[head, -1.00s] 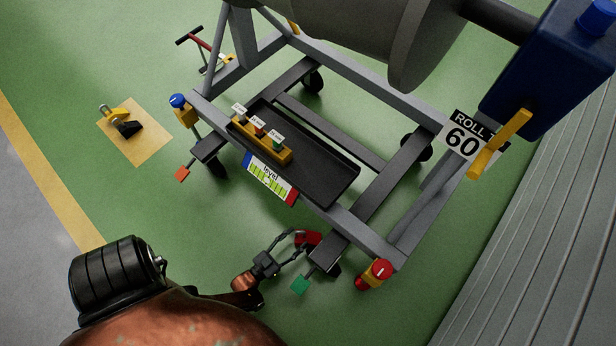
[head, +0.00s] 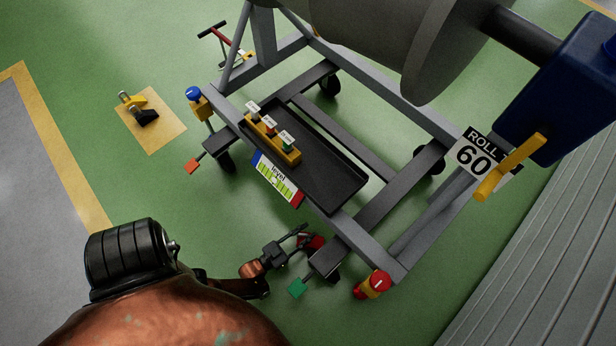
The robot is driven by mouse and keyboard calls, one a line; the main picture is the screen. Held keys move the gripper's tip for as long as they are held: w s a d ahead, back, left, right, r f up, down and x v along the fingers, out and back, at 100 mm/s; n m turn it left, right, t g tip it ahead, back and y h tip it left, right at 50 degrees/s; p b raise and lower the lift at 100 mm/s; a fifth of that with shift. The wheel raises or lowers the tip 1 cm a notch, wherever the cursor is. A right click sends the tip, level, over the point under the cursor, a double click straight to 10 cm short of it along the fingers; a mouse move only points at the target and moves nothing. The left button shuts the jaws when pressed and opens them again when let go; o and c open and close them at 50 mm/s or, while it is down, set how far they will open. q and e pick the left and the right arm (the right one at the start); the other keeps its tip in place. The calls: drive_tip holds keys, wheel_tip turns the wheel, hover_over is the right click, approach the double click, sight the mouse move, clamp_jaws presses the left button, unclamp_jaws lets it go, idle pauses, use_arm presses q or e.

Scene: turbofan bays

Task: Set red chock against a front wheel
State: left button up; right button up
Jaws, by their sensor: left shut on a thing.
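The red chock (head: 316,242) shows as a small red patch at the stand's near front corner, partly hidden by my left gripper. My left gripper (head: 299,240) is shut on it, fingers seen nearly edge-on. The front wheel at this corner is mostly hidden under a dark plate (head: 327,258) with a green tab (head: 298,288); I cannot tell whether the chock touches that wheel. The other front wheel (head: 226,160) stands at the left corner, near an orange-red tab (head: 193,166). My right gripper is not in view.
The grey stand (head: 388,259) carries a dark tray (head: 330,187) and a large engine body (head: 380,45). A red-topped post (head: 374,285) is close to the right of the gripper. A yellow-and-black object (head: 140,108) sits on a tan floor square (head: 155,138). Green floor is open at left.

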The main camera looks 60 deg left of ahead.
use_arm(q)
clamp_jaws()
idle(0.4)
idle(0.4)
